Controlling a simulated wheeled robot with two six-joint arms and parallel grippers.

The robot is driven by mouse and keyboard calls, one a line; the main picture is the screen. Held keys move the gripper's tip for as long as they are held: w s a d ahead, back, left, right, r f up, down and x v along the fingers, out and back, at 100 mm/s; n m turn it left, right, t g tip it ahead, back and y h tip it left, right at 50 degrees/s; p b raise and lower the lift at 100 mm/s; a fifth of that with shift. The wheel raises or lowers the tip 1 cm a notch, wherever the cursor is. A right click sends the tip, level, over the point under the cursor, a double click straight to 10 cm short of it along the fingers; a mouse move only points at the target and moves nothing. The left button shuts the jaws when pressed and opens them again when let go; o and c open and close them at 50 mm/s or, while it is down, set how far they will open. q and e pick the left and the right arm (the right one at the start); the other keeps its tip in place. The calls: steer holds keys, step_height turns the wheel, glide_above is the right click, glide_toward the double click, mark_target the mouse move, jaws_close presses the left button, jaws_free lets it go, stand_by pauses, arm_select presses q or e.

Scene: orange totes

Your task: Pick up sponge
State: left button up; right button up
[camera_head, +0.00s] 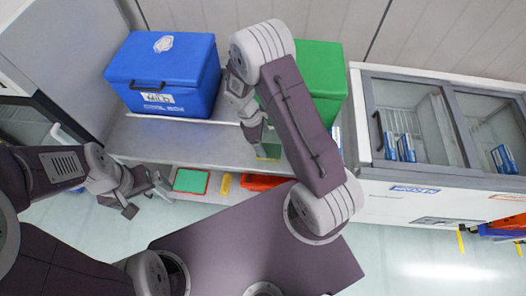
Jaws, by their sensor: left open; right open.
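A small green and yellow block (268,152), which looks like the sponge, lies near the front edge of the grey shelf top (190,135). My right gripper (257,137) is open just above it and at its upper left in the picture. The gripper and my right arm hide part of the block, and I cannot tell whether they touch it. My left gripper (149,198) is open and empty, low at the left in front of the shelf.
A blue cooler box (165,75) stands on the shelf top at left, and a green box (325,75) stands behind my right arm. The lower shelf holds a green tray (190,181), a yellow item (226,184) and an orange-red item (258,182). A glass-topped freezer (400,180) stands at right.

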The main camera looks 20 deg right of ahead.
mark_target(268, 150)
steer(key=x, duration=0.7)
steer(key=shift+f+p, duration=0.25)
steer(key=shift+p, duration=0.15)
steer(key=c, duration=1.4)
